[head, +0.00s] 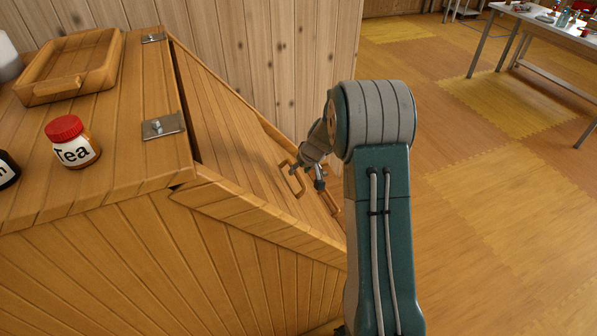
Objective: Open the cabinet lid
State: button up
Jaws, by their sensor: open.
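The wooden cabinet (150,265) fills the left and lower left. Its sloping plank lid (240,140) is down, with metal hinges (163,126) along its upper edge. A wooden handle (291,180) stands on the lid towards its lower right end. My gripper (305,178) is at the handle, small in view and partly hidden by my own arm. Its jaws are open. I cannot tell whether a finger touches the handle or passes through it.
On the cabinet's flat top are a red-capped Tea jar (73,142), a dark jar (7,170) cut by the left edge, and a wooden tray (70,66). A plank wall (270,60) stands behind. A table (550,25) is far right; floor between is clear.

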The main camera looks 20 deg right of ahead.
jog(key=shift+w+a+f, duration=0.2)
jog(key=shift+w+f, duration=0.05)
jog(key=shift+f, duration=0.4)
grip_shut()
